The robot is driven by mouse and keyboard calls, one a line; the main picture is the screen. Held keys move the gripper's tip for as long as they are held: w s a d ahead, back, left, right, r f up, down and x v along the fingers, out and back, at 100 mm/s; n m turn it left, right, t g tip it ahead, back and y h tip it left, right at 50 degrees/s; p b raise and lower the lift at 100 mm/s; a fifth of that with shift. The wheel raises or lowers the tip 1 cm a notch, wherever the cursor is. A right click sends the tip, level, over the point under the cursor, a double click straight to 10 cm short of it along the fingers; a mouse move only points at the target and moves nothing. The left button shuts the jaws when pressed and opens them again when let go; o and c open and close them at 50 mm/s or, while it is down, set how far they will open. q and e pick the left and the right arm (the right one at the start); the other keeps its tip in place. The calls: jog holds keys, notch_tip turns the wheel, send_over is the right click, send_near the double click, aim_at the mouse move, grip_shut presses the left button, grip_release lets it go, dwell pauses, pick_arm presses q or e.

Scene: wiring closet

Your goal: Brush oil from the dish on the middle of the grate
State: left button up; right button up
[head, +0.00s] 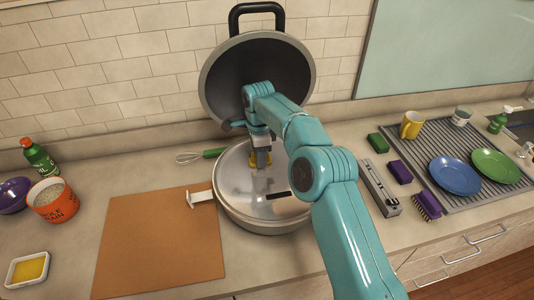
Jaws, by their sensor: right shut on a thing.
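The oil dish (12,275) is a small white square dish with yellow oil, at the front left of the counter. A round grey grill-like vessel (248,222) stands mid-counter with its dark lid (215,85) raised behind it. Its inside looks pale and smooth; I cannot make out the grate's bars. My right gripper (261,160) is over the back part of this vessel, pointing down. It is shut on a small yellow thing (254,165), mostly hidden by the fingers; I cannot tell whether it is the brush. My left gripper is not in view.
A brown board (160,245) lies left of the vessel. A whisk (200,155) lies behind it. An orange tub (52,205), purple bowl (12,195) and green bottle (38,157) stand left.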

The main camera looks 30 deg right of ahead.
dwell(0.3)
jog(key=shift+r, duration=0.9)
jog(key=s+d+r, duration=0.2)
jog(key=d+r, duration=0.3)
jog(key=d, duration=0.4)
jog(key=f, duration=0.5)
jog(key=shift+s+a+f, duration=0.15)
jog(key=shift+a+f, duration=0.1)
jog(key=shift+w+a, duration=0.3)
jog(key=shift+a, duration=0.95)
